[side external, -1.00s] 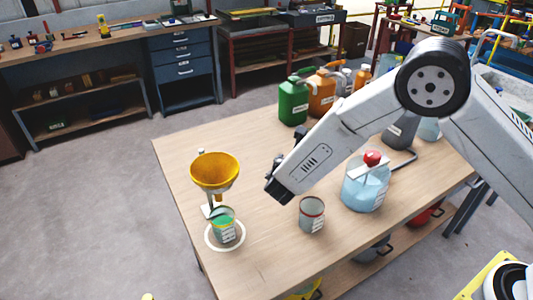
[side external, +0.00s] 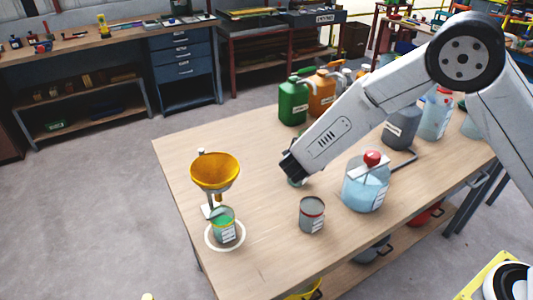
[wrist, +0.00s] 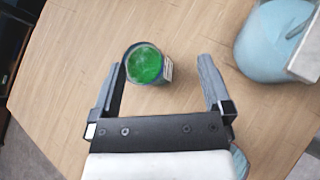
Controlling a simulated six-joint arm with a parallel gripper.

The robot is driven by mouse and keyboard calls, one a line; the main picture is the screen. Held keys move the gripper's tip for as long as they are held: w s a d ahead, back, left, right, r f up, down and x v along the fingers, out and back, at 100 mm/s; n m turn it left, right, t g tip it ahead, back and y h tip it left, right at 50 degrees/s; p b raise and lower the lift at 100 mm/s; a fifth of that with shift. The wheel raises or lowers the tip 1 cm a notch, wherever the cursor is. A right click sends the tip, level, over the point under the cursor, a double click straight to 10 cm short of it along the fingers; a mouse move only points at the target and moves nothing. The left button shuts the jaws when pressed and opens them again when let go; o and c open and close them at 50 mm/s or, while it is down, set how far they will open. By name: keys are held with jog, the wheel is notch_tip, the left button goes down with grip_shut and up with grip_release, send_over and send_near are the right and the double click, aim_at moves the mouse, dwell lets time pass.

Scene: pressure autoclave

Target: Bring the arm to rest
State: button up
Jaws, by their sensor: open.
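My gripper (side external: 288,166) is over the middle of the wooden table, pointing down and left. In the wrist view its two fingers (wrist: 161,64) are spread wide with nothing clamped between them. A small jar with green contents (wrist: 145,64) stands near the left finger, seen from above; I cannot tell whether they touch.
A yellow funnel (side external: 215,170) stands over a cup with green contents (side external: 222,227) at the table's left. A grey can (side external: 311,216) and a blue vessel with a red knob (side external: 365,190) stand in front. Green (side external: 293,103) and orange jugs (side external: 321,95) stand behind.

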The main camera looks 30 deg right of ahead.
jog(key=s+d+r+m+y, duration=0.2)
jog(key=s+m, duration=0.1)
jog(key=m, duration=0.2)
jog(key=s+d+r+m+g+y, duration=0.1)
jog(key=s+d+r+m+y, duration=0.1)
jog(key=s+m, duration=0.1)
jog(key=s+d+r+m+g+y, duration=0.1)
jog(key=s+d+r+m+y, duration=0.1)
jog(key=m, duration=0.4)
jog(key=shift+s+d+r+m, duration=0.2)
jog(key=shift+s+d+m, duration=0.15)
jog(key=shift+s, duration=0.35)
jog(key=s+f+m+g+y, duration=0.2)
jog(key=s+m, duration=0.7)
jog(key=s, duration=0.4)
jog(key=shift+f+g+y, duration=0.15)
jog(key=shift+g+y, duration=0.15)
jog(key=shift+g, duration=0.1)
